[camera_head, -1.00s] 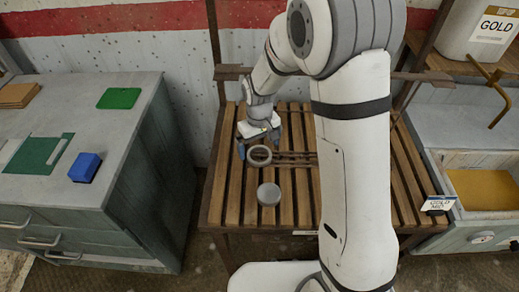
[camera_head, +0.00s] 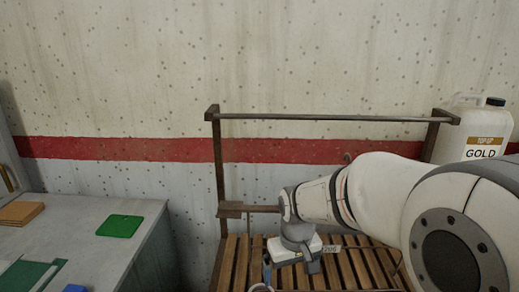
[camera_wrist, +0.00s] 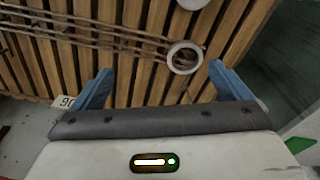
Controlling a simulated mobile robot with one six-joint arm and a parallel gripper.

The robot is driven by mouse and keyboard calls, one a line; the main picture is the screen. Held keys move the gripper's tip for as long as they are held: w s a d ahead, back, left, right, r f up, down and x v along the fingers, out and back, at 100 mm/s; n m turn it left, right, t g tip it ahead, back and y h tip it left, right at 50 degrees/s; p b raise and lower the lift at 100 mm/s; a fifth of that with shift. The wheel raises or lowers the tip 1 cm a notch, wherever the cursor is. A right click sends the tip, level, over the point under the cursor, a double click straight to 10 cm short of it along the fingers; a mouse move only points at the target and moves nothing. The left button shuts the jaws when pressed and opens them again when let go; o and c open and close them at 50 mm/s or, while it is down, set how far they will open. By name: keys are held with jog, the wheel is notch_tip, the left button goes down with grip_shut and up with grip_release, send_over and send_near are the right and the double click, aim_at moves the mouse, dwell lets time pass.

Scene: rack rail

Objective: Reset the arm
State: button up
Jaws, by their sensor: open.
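My gripper (camera_wrist: 160,85) is open, with its two blue fingers apart and nothing between them in the wrist view. It is above the slatted wooden table (camera_head: 350,272). A grey ring (camera_wrist: 185,57) lies on the slats beyond the fingertips, nearer the right finger and apart from both. In the head view my gripper (camera_head: 290,274) points down over the table's left part, and the ring (camera_head: 262,288) is cut by the lower edge. My white arm reaches in from the right and hides much of the table.
A metal rail (camera_head: 330,117) spans two rusty posts behind the table. A GOLD canister (camera_head: 476,135) stands at right. The left cabinet (camera_head: 75,237) holds a green piece (camera_head: 119,226), brown boards (camera_head: 20,212) and a blue block (camera_head: 75,288). Wall space above the rail is clear.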

jog(key=s+d+r+m, duration=0.1)
jog(key=s+d+r, duration=0.1)
jog(key=s, duration=0.4)
jog(key=s+d+r+m+t, duration=0.1)
jog(key=s+d+r+m, duration=0.1)
jog(key=s+d, duration=0.3)
jog(key=shift+s+d+r+t, duration=0.3)
jog(key=shift+s+r, duration=0.05)
jog(key=shift+s, duration=0.9)
